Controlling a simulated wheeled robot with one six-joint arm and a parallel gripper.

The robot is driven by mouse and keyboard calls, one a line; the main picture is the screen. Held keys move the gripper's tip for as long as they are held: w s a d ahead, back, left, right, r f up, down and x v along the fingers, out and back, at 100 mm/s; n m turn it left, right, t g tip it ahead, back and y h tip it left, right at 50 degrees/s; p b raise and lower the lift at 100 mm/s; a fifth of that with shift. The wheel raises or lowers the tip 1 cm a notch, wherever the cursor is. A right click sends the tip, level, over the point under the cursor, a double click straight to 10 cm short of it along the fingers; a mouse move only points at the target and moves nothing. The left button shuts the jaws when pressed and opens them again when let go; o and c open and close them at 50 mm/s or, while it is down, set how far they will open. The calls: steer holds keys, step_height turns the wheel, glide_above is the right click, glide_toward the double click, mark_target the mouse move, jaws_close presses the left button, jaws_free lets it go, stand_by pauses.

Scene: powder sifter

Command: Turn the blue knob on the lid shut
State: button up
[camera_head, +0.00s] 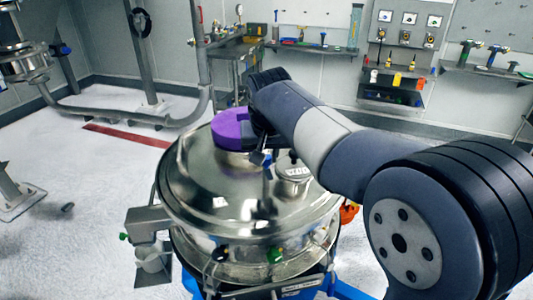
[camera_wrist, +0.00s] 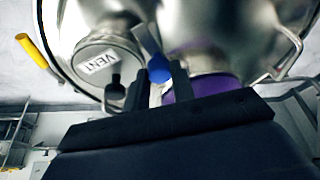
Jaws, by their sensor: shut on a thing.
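The blue knob (camera_head: 267,171) stands on the steel lid (camera_head: 205,190) of the round sifter, beside the vent cap (camera_head: 293,170). My gripper (camera_head: 262,157) reaches down over the lid in the head view and is shut on the blue knob. The fingers hide part of the knob, and its exact turn angle is hard to tell.
A purple round part (camera_head: 230,130) sits on the lid's far side, close to my gripper. The vent cap also shows in the wrist view (camera_wrist: 105,62), left of the fingers. Wall shelves with tools (camera_head: 315,46) stand far back. The floor at left is mostly clear.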

steer(key=n+y+p, duration=0.1)
steer(key=n, duration=0.3)
steer(key=shift+d+r+g, duration=0.1)
steer(key=shift+d+g, duration=0.05)
steer(key=shift+g, duration=0.15)
steer(key=n+y, duration=0.1)
steer(key=n, duration=0.1)
steer(key=n+y+p, duration=0.1)
steer(key=n, duration=0.1)
steer(key=shift+w+d+n+g, duration=0.1)
steer(key=shift+w+n+g, duration=0.05)
steer(key=shift+n+g, duration=0.2)
steer(key=n+g, duration=0.1)
steer(key=n, duration=0.1)
steer(key=n+g+y+p, duration=0.1)
steer(key=n, duration=0.2)
steer(key=shift+w, duration=0.15)
steer(key=shift+n+g+p, duration=0.45)
steer(key=shift+n+g, duration=0.3)
steer(key=shift+n, duration=1.2)
steer(key=o, duration=1)
